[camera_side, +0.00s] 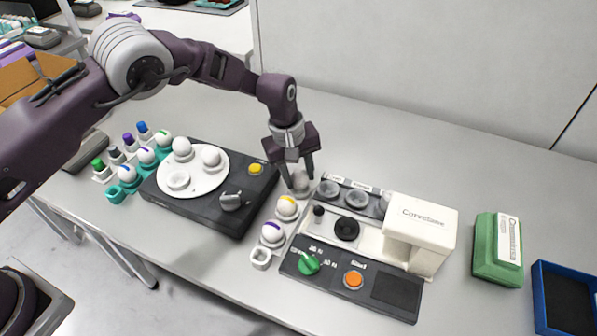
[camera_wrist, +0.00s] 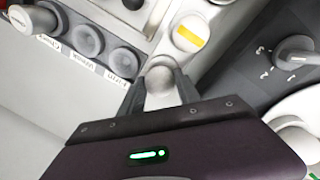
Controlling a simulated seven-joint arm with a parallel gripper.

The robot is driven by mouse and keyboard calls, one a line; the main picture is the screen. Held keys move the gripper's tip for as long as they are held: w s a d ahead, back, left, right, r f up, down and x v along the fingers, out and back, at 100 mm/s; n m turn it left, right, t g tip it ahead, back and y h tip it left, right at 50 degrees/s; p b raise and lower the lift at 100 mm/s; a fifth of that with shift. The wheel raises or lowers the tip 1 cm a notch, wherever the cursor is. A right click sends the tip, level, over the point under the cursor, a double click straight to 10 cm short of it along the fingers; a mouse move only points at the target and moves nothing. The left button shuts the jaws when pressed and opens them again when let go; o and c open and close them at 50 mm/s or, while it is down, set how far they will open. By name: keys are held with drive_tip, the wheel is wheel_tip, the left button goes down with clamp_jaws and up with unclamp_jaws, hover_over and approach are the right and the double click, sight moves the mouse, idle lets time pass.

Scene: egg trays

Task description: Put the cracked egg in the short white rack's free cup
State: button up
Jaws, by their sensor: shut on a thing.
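My gripper (camera_side: 299,174) is shut on a greyish egg (camera_side: 300,183) at the far end of the short white rack (camera_side: 260,264). Whether that egg is seated in a cup or just above it I cannot tell. In the wrist view the egg (camera_wrist: 161,74) sits between my fingertips (camera_wrist: 160,84); any crack on it is too small to see. The rack holds an egg with a yellow mark (camera_side: 287,207) and one with a purple mark (camera_side: 272,233). The rack's nearest cup (camera_side: 260,255) looks empty.
A black device with a white round plate (camera_side: 192,192) carrying pale eggs stands left of the rack. A teal rack (camera_side: 114,194) with marked eggs is farther left. The white Coroscope machine (camera_side: 420,225) with its control panel stands close on the right.

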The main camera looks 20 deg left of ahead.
drive_tip(key=shift+f, duration=0.55)
idle(0.9)
drive_tip(key=o, duration=0.9)
drive_tip(key=r, duration=0.7)
drive_tip(key=shift+s+a+r, duration=0.1)
drive_tip(key=shift+s+a, duration=0.25)
drive_tip(key=shift+s, duration=0.05)
drive_tip(key=shift+r, duration=3.6)
